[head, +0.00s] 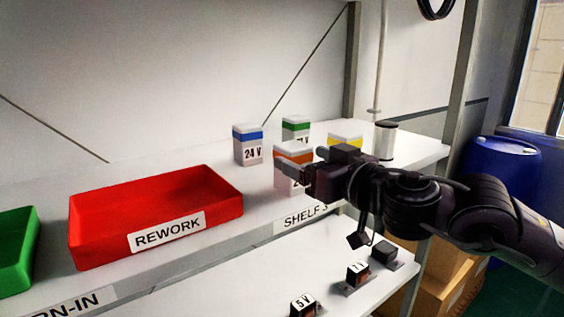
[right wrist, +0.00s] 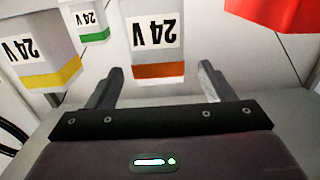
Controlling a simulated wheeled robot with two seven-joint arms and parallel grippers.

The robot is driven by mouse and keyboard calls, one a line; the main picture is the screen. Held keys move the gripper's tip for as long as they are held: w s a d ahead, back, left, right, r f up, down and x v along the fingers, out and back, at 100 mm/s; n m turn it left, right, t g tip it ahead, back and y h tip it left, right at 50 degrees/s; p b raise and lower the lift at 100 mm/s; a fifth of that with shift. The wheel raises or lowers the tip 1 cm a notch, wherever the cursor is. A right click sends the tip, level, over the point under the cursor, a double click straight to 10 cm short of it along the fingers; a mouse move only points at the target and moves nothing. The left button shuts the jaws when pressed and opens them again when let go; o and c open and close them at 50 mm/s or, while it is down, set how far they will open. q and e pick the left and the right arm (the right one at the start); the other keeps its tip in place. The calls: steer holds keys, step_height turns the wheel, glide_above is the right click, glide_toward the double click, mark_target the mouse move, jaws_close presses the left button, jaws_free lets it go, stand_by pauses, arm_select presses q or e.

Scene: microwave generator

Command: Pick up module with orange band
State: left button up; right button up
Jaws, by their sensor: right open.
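The module with the orange band (head: 294,155) stands upright on the shelf. It is white with a 24 V label, and my right gripper partly hides it in the head view. In the right wrist view the orange-banded module (right wrist: 157,72) is at the mouth of my right gripper (right wrist: 160,83). The two fingers are open, one to each side of the module's banded end, with gaps on both sides. My right gripper (head: 296,172) comes in from the right in the head view. My left gripper is not in view.
Modules with a blue band (head: 248,146), green band (head: 296,128) and yellow band (head: 345,140) stand close by. A red REWORK tray (head: 157,212) and a green tray (head: 17,250) are to the left. A cylinder (head: 386,140) stands behind my arm. Small black modules (head: 303,304) sit on the lower shelf.

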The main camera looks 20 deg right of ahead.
mark_target(287, 142)
steer(key=shift+w+a+r+p, duration=0.2)
steer(key=shift+w+p, duration=0.1)
steer(key=shift+w, duration=0.2)
steer(key=shift+w+a+r+p, duration=0.1)
steer(key=shift+w+r+p, duration=0.15)
steer(key=shift+w, duration=0.2)
steer(key=p+x, duration=0.1)
steer(key=x, duration=0.3)
steer(key=shift+d+f, duration=0.1)
steer(key=shift+f, duration=0.05)
steer(key=shift+w+f+p, duration=0.1)
steer(key=shift+w+p, duration=0.2)
steer(key=shift+s, duration=0.1)
steer(key=c, duration=1)
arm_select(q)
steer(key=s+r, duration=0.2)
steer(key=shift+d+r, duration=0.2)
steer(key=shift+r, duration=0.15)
arm_select(e)
steer(key=shift+c, duration=1)
